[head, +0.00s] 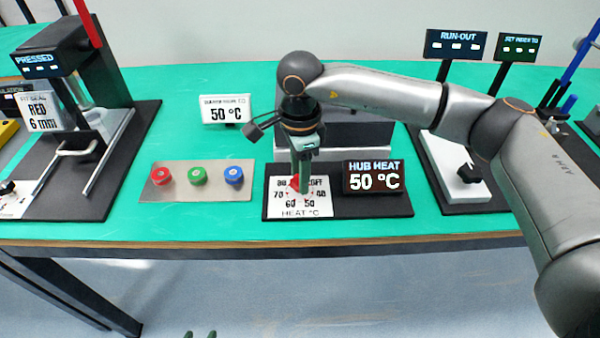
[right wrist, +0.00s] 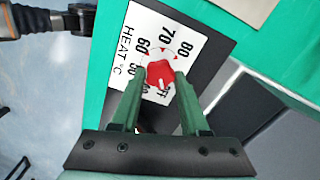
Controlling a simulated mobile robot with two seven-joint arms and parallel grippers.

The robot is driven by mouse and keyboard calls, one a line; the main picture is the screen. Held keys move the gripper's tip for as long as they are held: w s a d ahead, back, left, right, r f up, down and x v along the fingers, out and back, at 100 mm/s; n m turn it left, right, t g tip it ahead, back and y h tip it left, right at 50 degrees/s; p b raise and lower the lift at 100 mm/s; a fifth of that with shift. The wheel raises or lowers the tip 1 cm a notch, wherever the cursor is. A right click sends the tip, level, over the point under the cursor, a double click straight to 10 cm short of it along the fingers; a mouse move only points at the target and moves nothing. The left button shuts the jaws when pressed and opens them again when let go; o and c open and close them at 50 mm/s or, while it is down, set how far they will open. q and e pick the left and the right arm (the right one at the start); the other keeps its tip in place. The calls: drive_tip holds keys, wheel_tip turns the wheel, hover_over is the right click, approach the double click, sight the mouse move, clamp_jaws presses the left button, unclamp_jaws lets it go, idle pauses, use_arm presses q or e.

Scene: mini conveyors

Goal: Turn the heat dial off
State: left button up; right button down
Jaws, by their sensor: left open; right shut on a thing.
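The red heat dial (right wrist: 160,74) sits on a white scale plate marked HEAT °C (head: 283,210), with numbers and OFF around it. In the head view it is mostly hidden behind my right gripper (head: 300,188), which points straight down over it. In the right wrist view my right gripper (right wrist: 160,80) has its green fingers on either side of the dial, shut on it. I cannot tell for sure which mark the dial points to. The HUB HEAT display (head: 373,178) beside it reads 50 °C. My left gripper (head: 200,334) shows only its fingertips at the bottom edge, open and apart from everything.
A plate with red, green and blue buttons (head: 197,181) lies left of the dial. A white sign (head: 226,109) behind it reads 50 °C. A press station (head: 100,130) stands at the left, and a RUN-OUT sign (head: 456,44) at the back right.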

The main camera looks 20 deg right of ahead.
drive_tip(key=shift+r, duration=0.1)
drive_tip(key=c, duration=0.8)
unclamp_jaws()
use_arm(q)
drive_tip(key=shift+s+f, duration=0.1)
drive_tip(key=shift+f, duration=0.1)
use_arm(e)
drive_tip(key=o, duration=0.4)
use_arm(q)
drive_tip(key=shift+s+a+r, duration=0.1)
drive_tip(key=shift+a, duration=0.05)
use_arm(e)
wheel_tip(320, 180, up, 12)
drive_tip(key=shift+r, duration=0.2)
